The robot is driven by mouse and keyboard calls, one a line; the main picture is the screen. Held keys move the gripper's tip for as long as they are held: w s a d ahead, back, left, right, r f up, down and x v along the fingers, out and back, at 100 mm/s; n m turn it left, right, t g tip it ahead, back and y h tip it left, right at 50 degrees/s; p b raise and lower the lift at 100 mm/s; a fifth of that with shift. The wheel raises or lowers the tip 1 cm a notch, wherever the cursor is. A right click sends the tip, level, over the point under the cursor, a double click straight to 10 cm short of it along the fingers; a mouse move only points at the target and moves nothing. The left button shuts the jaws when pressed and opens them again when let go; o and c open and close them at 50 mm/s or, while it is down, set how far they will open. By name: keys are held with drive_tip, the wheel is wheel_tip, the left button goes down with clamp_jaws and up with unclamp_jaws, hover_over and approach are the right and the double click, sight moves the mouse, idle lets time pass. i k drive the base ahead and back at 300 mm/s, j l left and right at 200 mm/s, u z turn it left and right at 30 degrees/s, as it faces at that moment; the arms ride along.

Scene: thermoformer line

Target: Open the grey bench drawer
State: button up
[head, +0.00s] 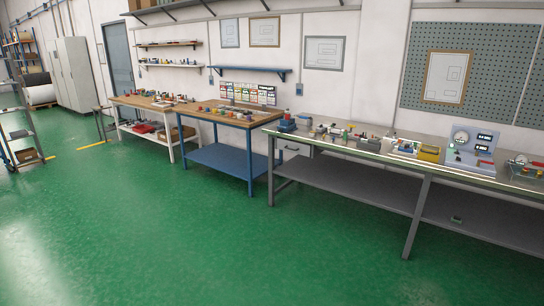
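The grey bench (340,178) stands along the wall on the right. Below its top, at the left end, a small grey drawer (296,150) shows with what looks like a dark handle on its front. The drawer looks closed, but it is small and partly behind the bench's front edge and leg. My gripper is not in view.
A blue bench (220,160) with a wooden top stands left of the grey bench, and a white-legged bench (150,135) beyond it. Small items crowd the bench tops. A shelf rack (20,125) stands at far left. The green floor (170,235) in front is clear.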

sight(298, 148)
drive_tip(key=i+j+u, duration=0.1)
drive_tip(key=i+u, duration=0.3)
drive_tip(key=i, duration=2)
drive_tip(key=i+j+z, duration=0.25)
drive_tip(key=i+z, duration=0.2)
drive_tip(key=i, duration=0.45)
drive_tip(key=i+j+z, duration=0.5)
drive_tip(key=i, duration=0.35)
drive_tip(key=i+j+z, duration=0.45)
drive_tip(key=i+j, duration=0.25)
drive_tip(key=j, duration=0.2)
